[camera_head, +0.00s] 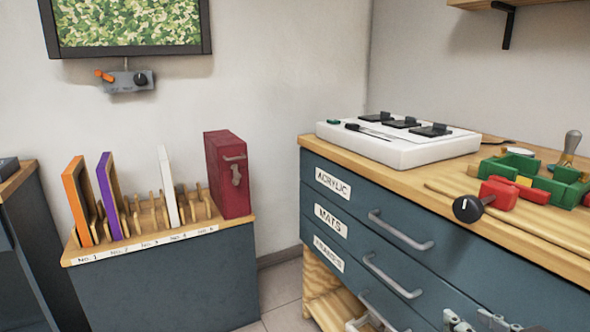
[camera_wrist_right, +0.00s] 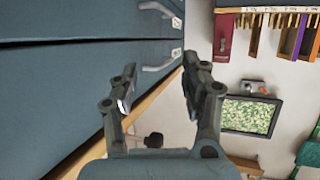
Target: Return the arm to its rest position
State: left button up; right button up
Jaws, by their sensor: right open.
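My right gripper (camera_wrist_right: 157,78) is open in the wrist view, with its two dark fingers apart and nothing between them. In the head view the tips of my right gripper (camera_head: 474,320) show only at the bottom edge, in front of the blue drawer cabinet (camera_head: 345,230). The rest of that arm is out of the picture. In the wrist view the cabinet's drawer fronts (camera_wrist_right: 80,75) lie to the left of the fingers. I do not make out my left gripper in either view.
Drawer handles (camera_head: 400,230) stick out. A slotted rack (camera_head: 150,240) with panels and a dark red box (camera_head: 228,175) stands left.

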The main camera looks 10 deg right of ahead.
jog(key=s+a+f+g+h, duration=0.1)
jog(key=s+a+g+h, duration=0.15)
jog(key=s+g, duration=1.25)
jog(key=s+d+f+t, duration=0.1)
jog(key=s+f, duration=0.3)
jog(key=f, duration=0.9)
jog(key=s+d+f+t, duration=0.1)
jog(key=s+f+t, duration=0.15)
jog(key=f, duration=1.05)
jog(key=s+f+g, duration=0.1)
jog(key=s+f, duration=0.6)
jog(key=s, duration=0.2)
jog(key=s+d+f+g+p, duration=0.1)
jog(key=s+f, duration=0.6)
jog(key=s, duration=0.3)
jog(key=shift+s+d+m, duration=0.2)
jog(key=shift+m, duration=0.1)
jog(key=shift+f+y, duration=0.1)
jog(key=shift+y, duration=0.15)
